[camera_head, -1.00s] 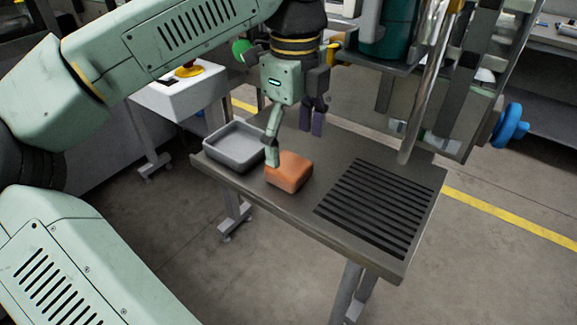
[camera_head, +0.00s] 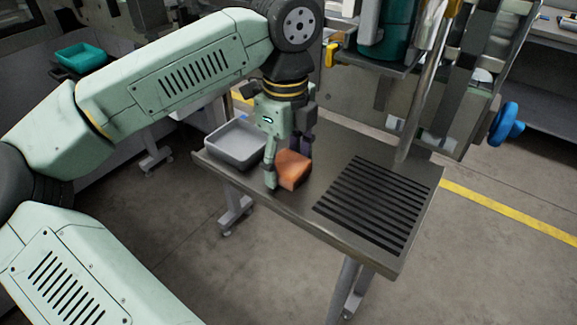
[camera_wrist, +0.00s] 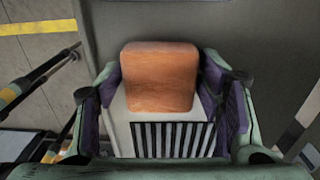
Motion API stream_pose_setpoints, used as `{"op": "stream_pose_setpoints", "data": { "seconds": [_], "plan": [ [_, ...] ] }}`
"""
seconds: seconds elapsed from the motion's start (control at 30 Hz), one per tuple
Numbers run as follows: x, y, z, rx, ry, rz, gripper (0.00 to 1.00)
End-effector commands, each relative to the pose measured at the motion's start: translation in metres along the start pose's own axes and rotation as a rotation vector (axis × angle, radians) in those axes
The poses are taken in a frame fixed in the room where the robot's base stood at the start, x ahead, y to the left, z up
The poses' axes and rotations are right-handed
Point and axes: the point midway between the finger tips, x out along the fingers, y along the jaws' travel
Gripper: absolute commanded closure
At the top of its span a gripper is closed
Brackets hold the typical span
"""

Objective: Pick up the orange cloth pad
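The orange cloth pad (camera_head: 293,169) is a thick rounded block on the dark table (camera_head: 290,215), right of the grey tray. My gripper (camera_head: 287,170) is lowered over it, with one finger at its near left side and the other behind it. In the wrist view the pad (camera_wrist: 160,78) lies between the two purple-lined fingers (camera_wrist: 163,95). The fingers are spread wide, with narrow gaps seeming to show at the pad's sides. The near finger hides part of the pad in the head view.
The grey tray (camera_head: 236,164) stands close to the left of my gripper. A black slotted grille (camera_head: 375,205) lies on the right of the table. A metal rod (camera_head: 412,120) and a machine with a blue handwheel (camera_head: 506,124) stand behind. The table's front strip is clear.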

Motion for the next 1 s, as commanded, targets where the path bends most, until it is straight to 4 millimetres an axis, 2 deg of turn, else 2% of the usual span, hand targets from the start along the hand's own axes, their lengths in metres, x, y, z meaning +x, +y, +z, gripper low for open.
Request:
{"op": "stream_pose_setpoints", "data": {
  "seconds": [0.07,0.47,0.77,1.0],
  "plan": [
    [0.0,0.0,0.0,0.0,0.0,0.0,0.46],
    [0.0,0.0,0.0,0.0,0.0,0.0,0.73],
    [-0.004,0.0,0.0,0.0,-0.001,0.0,0.74],
    [-0.026,-0.001,0.001,-0.002,-0.004,-0.001,0.74]
  ]
}}
